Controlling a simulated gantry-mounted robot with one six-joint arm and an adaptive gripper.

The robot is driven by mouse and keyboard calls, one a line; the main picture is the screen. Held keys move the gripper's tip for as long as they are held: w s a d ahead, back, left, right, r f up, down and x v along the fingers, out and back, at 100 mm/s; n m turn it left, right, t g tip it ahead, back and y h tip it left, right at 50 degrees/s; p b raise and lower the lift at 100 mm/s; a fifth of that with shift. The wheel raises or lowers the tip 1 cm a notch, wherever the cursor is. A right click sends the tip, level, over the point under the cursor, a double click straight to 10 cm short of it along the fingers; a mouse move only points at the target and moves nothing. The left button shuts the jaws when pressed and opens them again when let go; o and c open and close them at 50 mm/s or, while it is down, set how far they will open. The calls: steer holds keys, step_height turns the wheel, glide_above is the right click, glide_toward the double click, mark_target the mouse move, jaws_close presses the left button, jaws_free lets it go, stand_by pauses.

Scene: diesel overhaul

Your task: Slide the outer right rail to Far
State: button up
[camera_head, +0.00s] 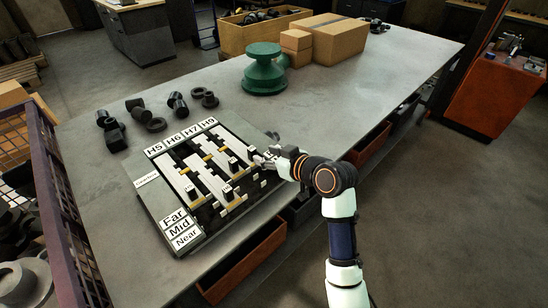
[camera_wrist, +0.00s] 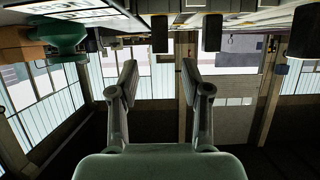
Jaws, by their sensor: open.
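The rail board (camera_head: 148,206) lies on the table, with labels H5, H6, H7 and H9 along its back edge and Far, Mid and Near at its front left. The outer right rail (camera_head: 225,136) is the pale strip under H9. A dark handle (camera_head: 250,153) appears to stand on it, close to my gripper. My gripper (camera_head: 262,158) is open and empty at the board's right side; contact cannot be told. In the wrist view my gripper (camera_wrist: 158,68) shows two spread fingers. The picture is upside down, with dark handles (camera_wrist: 160,34) hanging along the top.
Dark cylindrical parts (camera_head: 155,125) lie behind the board. A green flanged part (camera_head: 264,70) and cardboard boxes (camera_head: 327,40) stand farther back. A mesh crate (camera_head: 62,190) is beyond the table's left edge. The tabletop (camera_head: 370,85) right of the green part is clear.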

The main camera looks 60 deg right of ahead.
steer(key=v, duration=0.3)
steer(key=shift+s+a, duration=0.15)
steer(key=shift+s, duration=0.15)
stand_by(0.3)
